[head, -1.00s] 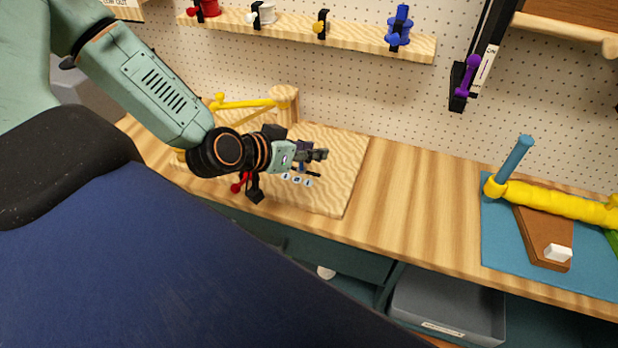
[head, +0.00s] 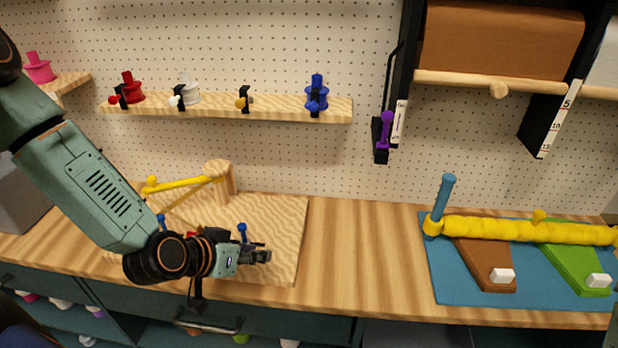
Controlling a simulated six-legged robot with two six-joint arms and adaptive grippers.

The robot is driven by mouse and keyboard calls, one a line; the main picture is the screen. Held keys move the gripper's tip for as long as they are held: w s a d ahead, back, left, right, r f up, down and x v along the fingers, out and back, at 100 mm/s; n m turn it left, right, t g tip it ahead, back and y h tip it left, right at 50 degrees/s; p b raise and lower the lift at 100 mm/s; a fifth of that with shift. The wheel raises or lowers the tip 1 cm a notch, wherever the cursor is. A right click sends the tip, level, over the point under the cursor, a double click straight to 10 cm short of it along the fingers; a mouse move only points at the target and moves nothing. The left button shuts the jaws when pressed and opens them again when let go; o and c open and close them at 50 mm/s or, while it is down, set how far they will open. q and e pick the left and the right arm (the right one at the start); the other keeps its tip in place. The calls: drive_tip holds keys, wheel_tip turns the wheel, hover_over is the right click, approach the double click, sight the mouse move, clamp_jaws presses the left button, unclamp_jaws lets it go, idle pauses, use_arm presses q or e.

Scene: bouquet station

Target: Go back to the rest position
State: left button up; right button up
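My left arm comes in from the left, and its gripper (head: 262,256) hangs over the front right part of the light wooden board (head: 285,215) on the workbench (head: 350,250). The fingers are small and seen from the side, so I cannot tell whether they are open or shut. I see no object clearly held in them. My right gripper is not in view.
Yellow rods on a wooden post (head: 222,180) stand behind my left wrist. A shelf (head: 335,108) on the pegboard carries several spools. At right, a blue mat (head: 450,280) bears a yellow bar (head: 490,230), a brown wedge (head: 480,265) and a green wedge (head: 572,268). Bench between is clear.

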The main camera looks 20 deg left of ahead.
use_arm(q)
drive_tip(key=s+d+f+g+y+b, duration=0.1)
drive_tip(key=s+f+g+b, duration=0.3)
drive_tip(key=s+f+b, duration=0.6)
drive_tip(key=s+d+f+n+g+y+b, duration=0.1)
drive_tip(key=s+d+f+g+y+b, duration=0.1)
drive_tip(key=s+f+g+b, duration=0.3)
drive_tip(key=s+f+b, duration=0.2)
drive_tip(key=s+f, duration=0.3)
drive_tip(key=f, duration=0.4)
drive_tip(key=s+d+f+b, duration=0.1)
drive_tip(key=s+f+b, duration=0.1)
drive_tip(key=s+f, duration=0.3)
wheel_tip(320, 180, down, 4)
drive_tip(key=shift+r+b, duration=0.15)
drive_tip(key=shift+b, duration=0.2)
